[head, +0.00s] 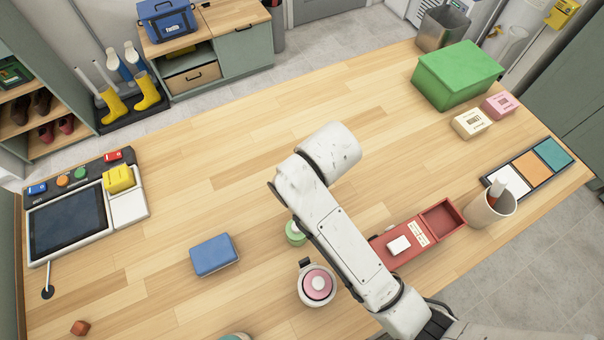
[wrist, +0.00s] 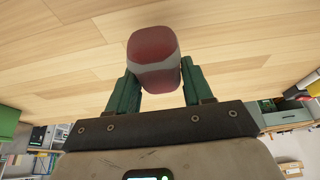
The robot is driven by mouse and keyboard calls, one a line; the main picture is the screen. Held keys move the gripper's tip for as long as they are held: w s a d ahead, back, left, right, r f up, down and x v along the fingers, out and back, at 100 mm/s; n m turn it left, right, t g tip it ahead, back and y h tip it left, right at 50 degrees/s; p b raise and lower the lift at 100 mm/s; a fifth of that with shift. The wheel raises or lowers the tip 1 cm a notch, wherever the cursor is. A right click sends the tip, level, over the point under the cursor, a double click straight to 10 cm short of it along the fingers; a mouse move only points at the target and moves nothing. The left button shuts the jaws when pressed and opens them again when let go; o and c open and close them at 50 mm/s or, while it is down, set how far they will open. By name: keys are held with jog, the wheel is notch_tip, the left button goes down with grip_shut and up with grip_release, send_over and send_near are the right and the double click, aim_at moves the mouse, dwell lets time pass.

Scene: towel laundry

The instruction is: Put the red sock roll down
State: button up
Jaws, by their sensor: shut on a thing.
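In the head view my white arm reaches over the wooden table (head: 300,95) and hides the gripper and the roll.
A blue block (head: 214,255), a green round thing (head: 294,234) and a pink-topped round jar (head: 317,285) stand left of my arm. An open red box (head: 412,236) and a cup (head: 490,210) are right. A green box (head: 457,75) stands far right. The table's middle is clear.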

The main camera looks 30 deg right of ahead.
jog(key=shift+w+f, duration=0.45)
jog(key=shift+f, duration=0.05)
jog(key=shift+w+f, duration=0.1)
jog(key=shift+f, duration=1.55)
jog(key=shift+f, duration=0.15)
jog(key=o, duration=1)
